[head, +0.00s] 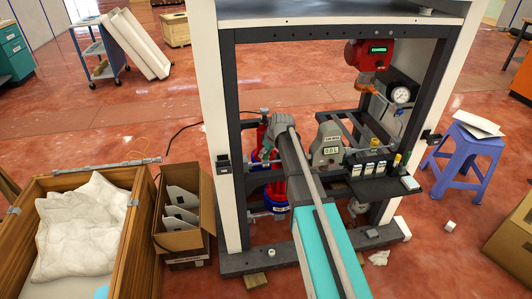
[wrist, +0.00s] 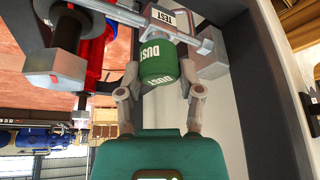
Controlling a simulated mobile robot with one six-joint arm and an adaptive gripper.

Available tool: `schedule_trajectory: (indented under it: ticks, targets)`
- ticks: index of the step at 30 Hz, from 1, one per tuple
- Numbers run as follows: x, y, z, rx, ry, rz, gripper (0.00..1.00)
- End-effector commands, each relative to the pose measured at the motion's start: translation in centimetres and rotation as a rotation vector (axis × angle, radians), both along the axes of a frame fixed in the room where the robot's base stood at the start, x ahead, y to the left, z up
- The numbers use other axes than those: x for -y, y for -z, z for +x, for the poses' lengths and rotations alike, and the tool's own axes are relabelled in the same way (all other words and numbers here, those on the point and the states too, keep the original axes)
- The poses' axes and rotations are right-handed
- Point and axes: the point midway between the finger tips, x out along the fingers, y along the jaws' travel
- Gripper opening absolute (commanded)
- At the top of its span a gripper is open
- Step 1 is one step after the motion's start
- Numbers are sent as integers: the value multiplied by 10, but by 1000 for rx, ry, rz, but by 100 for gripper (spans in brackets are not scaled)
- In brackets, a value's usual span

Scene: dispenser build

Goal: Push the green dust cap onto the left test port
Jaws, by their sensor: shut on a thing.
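The green dust cap (wrist: 157,60), lettered DUST, sits between the fingers of my gripper (wrist: 160,72) in the wrist view. My gripper is shut on it. Just beyond the cap is a grey metal pipe (wrist: 125,12) with a white TEST label (wrist: 163,17) behind it. The cap's far end overlaps the pipe in this view; I cannot tell whether it is seated on a port or only close to it. In the head view, my arm hides most of the gripper, and the port cannot be made out.
A dark frame with white posts (head: 205,90) surrounds the work area.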

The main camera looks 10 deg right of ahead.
Motion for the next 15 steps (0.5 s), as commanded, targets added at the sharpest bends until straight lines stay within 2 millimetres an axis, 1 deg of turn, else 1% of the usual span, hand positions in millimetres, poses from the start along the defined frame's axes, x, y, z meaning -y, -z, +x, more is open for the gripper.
schedule_trajectory:
  ticks: [6,15]
  targets:
    - [0,5,0,0,0,0,6]
    - [0,5,0,0,0,0,6]
